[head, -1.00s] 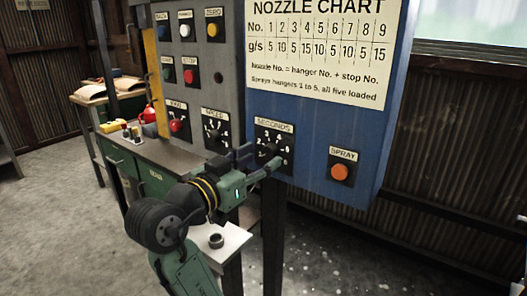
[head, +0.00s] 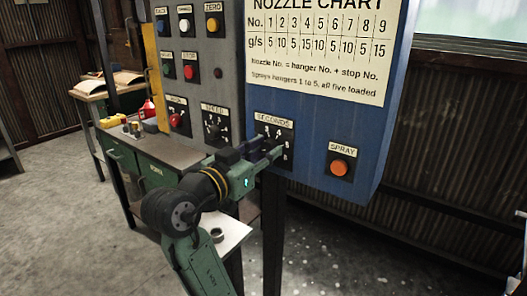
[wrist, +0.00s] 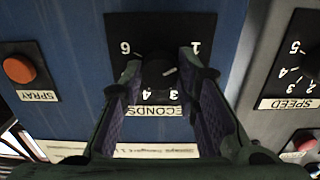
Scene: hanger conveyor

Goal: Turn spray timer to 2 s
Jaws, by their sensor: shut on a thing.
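The spray timer is a black SECONDS dial (head: 288,133) on the blue panel, and it also shows in the wrist view (wrist: 121,25). Its dark round knob (wrist: 158,74) lies between my fingers in the wrist view. The 6, 4, 3 and 1 show; the 2 and 5 are hidden, seemingly behind my fingers. My gripper (head: 268,150) reaches the dial from the lower left. In the wrist view my gripper (wrist: 160,70) is shut on the knob, one finger on each side.
The orange SPRAY button (head: 340,168) is right of the dial. The SPEED dial (head: 216,125) and a red knob (head: 176,120) are to the left on the grey panel. The nozzle chart (head: 318,45) is above. A green cabinet (head: 150,165) stands behind my arm.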

